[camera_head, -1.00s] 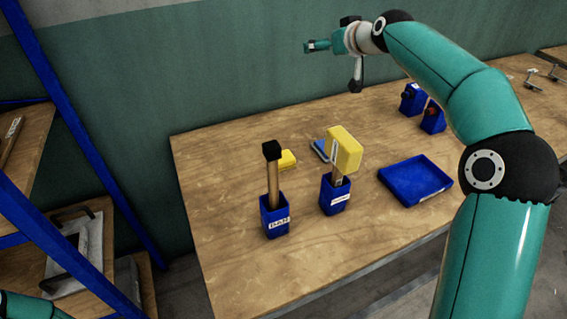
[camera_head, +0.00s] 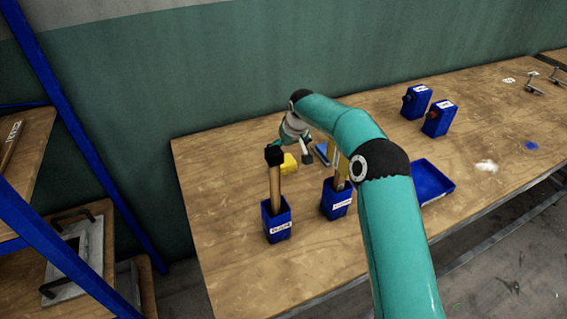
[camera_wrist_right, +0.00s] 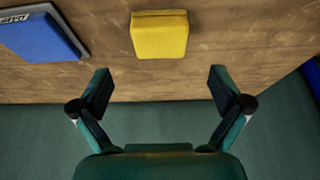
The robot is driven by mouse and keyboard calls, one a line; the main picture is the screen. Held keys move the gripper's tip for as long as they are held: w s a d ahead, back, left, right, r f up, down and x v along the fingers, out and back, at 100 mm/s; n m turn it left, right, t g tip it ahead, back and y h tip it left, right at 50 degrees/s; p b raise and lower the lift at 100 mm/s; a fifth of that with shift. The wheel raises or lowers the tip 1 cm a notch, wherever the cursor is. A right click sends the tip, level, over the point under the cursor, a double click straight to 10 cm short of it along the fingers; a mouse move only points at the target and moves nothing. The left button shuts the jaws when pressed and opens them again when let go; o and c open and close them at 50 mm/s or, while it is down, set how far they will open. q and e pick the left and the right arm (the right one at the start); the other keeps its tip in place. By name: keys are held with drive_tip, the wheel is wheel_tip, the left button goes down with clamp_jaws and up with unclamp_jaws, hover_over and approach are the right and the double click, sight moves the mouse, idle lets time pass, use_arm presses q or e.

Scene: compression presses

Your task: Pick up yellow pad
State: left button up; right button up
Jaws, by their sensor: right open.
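The yellow pad (camera_head: 289,163) lies on the wooden table, behind the black-topped tool in the left holder. In the right wrist view the yellow pad (camera_wrist_right: 160,37) is centred, ahead of the fingertips and apart from them. My right gripper (camera_wrist_right: 160,84) is open with nothing between its fingers. In the head view my right gripper (camera_head: 281,143) is close to the pad, its fingers partly hidden by the black tool top. My left gripper is out of view.
A blue pad (camera_wrist_right: 40,38) lies beside the yellow one. Two blue holders, left (camera_head: 277,222) and right (camera_head: 336,200), carry upright tools in front. A blue tray (camera_head: 432,182) is partly behind my arm. Two blue boxes (camera_head: 438,119) stand farther right. A green wall (camera_head: 220,70) backs the table.

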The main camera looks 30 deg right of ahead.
sight(286, 164)
drive_tip(key=x, duration=0.3)
drive_tip(key=shift+w+f, duration=0.1)
drive_tip(key=p+x, duration=0.2)
drive_tip(key=x, duration=0.2)
drive_tip(key=shift+p, duration=0.35)
drive_tip(key=shift+w+f, duration=0.2)
drive_tip(key=shift+f, duration=0.45)
drive_tip(key=c, duration=0.8)
